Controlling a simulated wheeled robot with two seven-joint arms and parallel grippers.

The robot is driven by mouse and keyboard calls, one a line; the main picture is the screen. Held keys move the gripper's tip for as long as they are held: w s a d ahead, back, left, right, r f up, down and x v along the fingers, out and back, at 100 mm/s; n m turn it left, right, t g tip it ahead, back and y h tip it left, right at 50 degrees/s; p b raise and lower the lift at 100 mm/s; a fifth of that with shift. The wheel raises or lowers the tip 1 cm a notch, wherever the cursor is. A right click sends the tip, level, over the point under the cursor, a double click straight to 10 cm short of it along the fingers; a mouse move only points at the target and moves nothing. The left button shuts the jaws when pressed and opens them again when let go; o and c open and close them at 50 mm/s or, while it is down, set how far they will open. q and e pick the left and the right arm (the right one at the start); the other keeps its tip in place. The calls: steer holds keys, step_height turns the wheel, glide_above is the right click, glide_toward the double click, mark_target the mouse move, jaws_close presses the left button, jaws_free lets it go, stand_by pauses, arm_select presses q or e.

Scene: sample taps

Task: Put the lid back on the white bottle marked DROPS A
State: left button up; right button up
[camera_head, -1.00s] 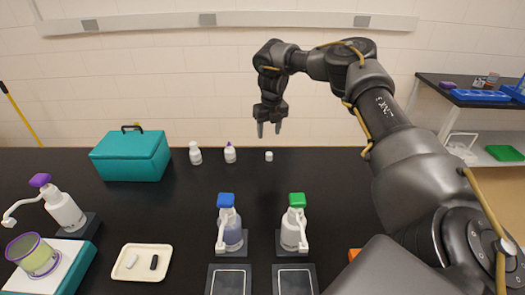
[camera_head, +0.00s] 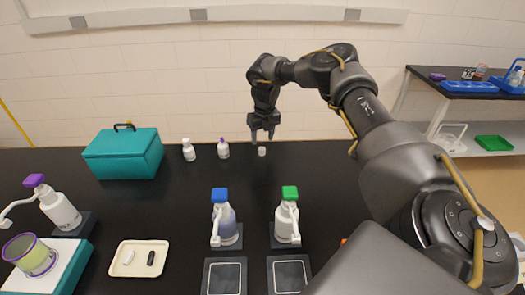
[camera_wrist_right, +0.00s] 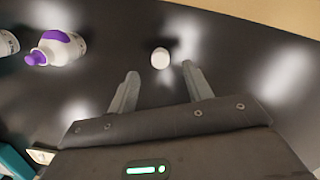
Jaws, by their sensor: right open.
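A small white lid (camera_head: 262,151) stands alone on the black bench, right of two small white bottles. One bottle (camera_head: 223,149) has a purple top with a narrow tip; it lies at the upper left of the wrist view (camera_wrist_right: 60,47). The other bottle (camera_head: 188,150) has a white top. Their markings are too small to read. My right gripper (camera_head: 262,138) is open and empty, above the lid and pointing down. In the wrist view the lid (camera_wrist_right: 160,58) appears just beyond the gap between the fingertips (camera_wrist_right: 160,70). My left gripper is out of view.
A teal case (camera_head: 124,154) stands left of the bottles. Blue-topped (camera_head: 225,220) and green-topped (camera_head: 287,217) dispensers stand nearer the front. A cream tray (camera_head: 139,245) holds two small items. The bench around the lid is clear.

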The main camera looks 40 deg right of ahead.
mark_target(262, 148)
steer(key=shift+f, duration=0.1)
steer(key=shift+f+p, duration=0.3)
step_height(262, 148, down, 4)
steer(key=shift+w+d+f+p, duration=0.15)
steer(key=shift+f+p, duration=0.1)
steer(key=shift+p, duration=0.3)
steer(key=c, duration=1)
steer(key=shift+c, duration=0.2)
steer(key=shift+r, duration=0.1)
